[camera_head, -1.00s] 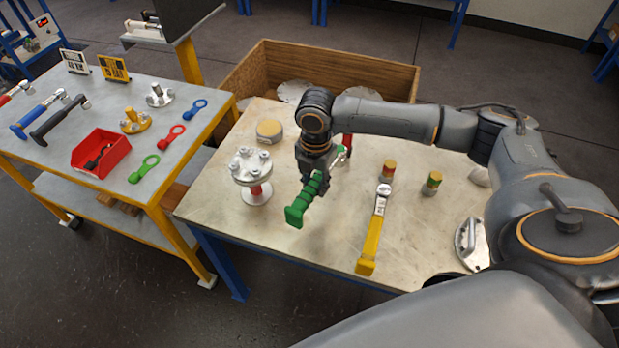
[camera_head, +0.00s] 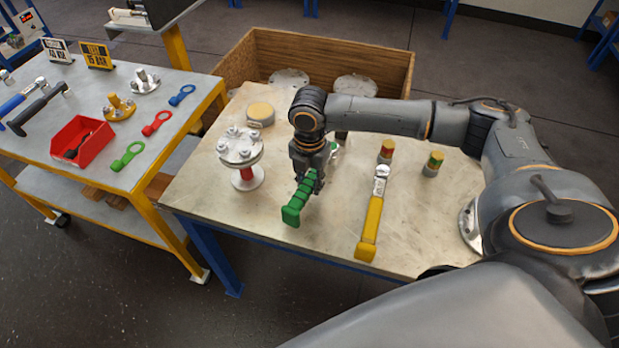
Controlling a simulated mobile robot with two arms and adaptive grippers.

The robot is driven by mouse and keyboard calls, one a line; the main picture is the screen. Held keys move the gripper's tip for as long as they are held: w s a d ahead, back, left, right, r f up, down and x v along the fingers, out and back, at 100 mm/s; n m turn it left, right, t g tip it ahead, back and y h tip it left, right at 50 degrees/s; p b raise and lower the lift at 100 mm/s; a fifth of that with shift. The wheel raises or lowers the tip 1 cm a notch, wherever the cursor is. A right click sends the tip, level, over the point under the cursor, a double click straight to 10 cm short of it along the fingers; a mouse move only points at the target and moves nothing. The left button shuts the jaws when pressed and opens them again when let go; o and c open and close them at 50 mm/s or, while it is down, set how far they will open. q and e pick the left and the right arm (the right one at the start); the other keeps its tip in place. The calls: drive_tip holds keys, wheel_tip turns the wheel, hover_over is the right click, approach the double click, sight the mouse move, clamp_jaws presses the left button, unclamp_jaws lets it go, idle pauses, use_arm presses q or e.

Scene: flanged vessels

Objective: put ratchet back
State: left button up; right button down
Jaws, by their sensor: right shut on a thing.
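My right gripper (camera_head: 308,176) is shut on a ratchet with a green handle (camera_head: 298,203) over the front middle of the work table. The handle points toward the table's front edge. The ratchet's head is mostly hidden behind the gripper. I cannot tell whether the ratchet touches the table top. A second ratchet with a yellow handle (camera_head: 370,224) lies on the table to the right of the gripper. My left gripper is not in view.
A flanged vessel (camera_head: 240,158) stands left of the gripper. Small banded cylinders (camera_head: 432,163) stand at right. The side table (camera_head: 92,176) at left holds blue and black ratchets (camera_head: 36,110), a red bin (camera_head: 83,141), coloured ring tools and signs. A wooden crate (camera_head: 330,50) is behind.

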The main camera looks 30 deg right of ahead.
drive_tip(key=shift+f, duration=0.95)
drive_tip(key=shift+c, duration=2.3)
unclamp_jaws()
drive_tip(key=shift+f, duration=0.15)
wheel_tip(320, 180, up, 7)
drive_tip(key=p, duration=0.8)
